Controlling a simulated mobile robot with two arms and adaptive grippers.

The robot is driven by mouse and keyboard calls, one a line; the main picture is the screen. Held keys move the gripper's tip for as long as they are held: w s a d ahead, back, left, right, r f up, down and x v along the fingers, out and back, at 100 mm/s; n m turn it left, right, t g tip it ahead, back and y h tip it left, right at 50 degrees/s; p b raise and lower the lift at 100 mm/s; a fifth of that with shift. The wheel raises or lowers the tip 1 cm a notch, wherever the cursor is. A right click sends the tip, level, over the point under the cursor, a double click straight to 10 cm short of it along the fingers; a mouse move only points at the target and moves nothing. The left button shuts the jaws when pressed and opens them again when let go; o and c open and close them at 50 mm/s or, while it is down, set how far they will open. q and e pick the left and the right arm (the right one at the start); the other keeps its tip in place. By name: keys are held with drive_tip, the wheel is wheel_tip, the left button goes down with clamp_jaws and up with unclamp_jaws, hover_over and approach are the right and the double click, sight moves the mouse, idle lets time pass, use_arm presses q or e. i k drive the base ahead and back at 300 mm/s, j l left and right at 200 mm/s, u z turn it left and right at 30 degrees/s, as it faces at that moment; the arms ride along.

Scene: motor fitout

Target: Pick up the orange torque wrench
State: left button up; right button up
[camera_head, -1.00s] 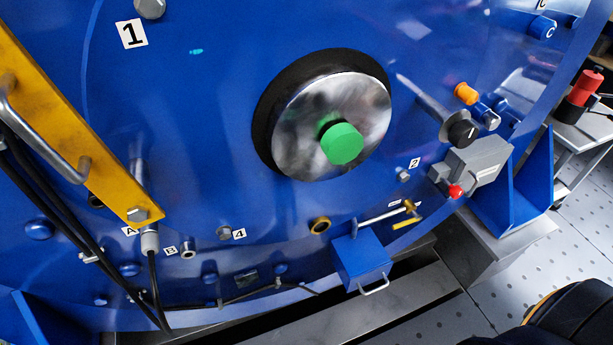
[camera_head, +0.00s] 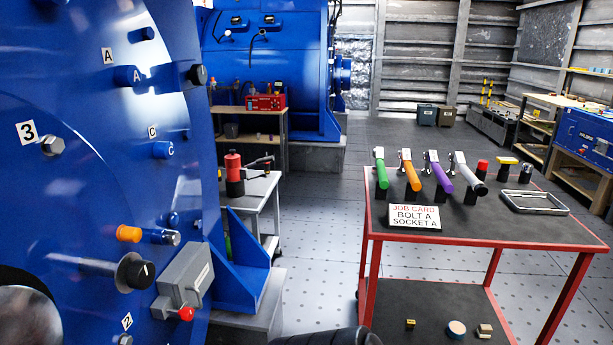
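The orange torque wrench (camera_head: 411,175) stands tilted in a row of wrenches on the red-framed table (camera_head: 520,230) at right. A green-handled wrench (camera_head: 381,175) is to its left. A purple-handled wrench (camera_head: 441,177) and a white-handled one (camera_head: 470,178) are to its right. The wrenches rest on dark supports with their metal heads raised toward the back. Neither of my grippers shows in the head view.
A job card sign (camera_head: 414,217) stands at the table's front left, reading bolt A, socket A. A grey tray (camera_head: 534,202) lies at the right. The large blue motor housing (camera_head: 90,200) fills the left. Clear floor (camera_head: 318,240) lies between it and the table.

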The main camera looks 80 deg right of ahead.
sight(405, 166)
drive_tip(key=z, duration=3.25)
drive_tip(key=i+j+u, duration=0.15)
drive_tip(key=i+u, duration=0.15)
drive_tip(key=i, duration=0.35)
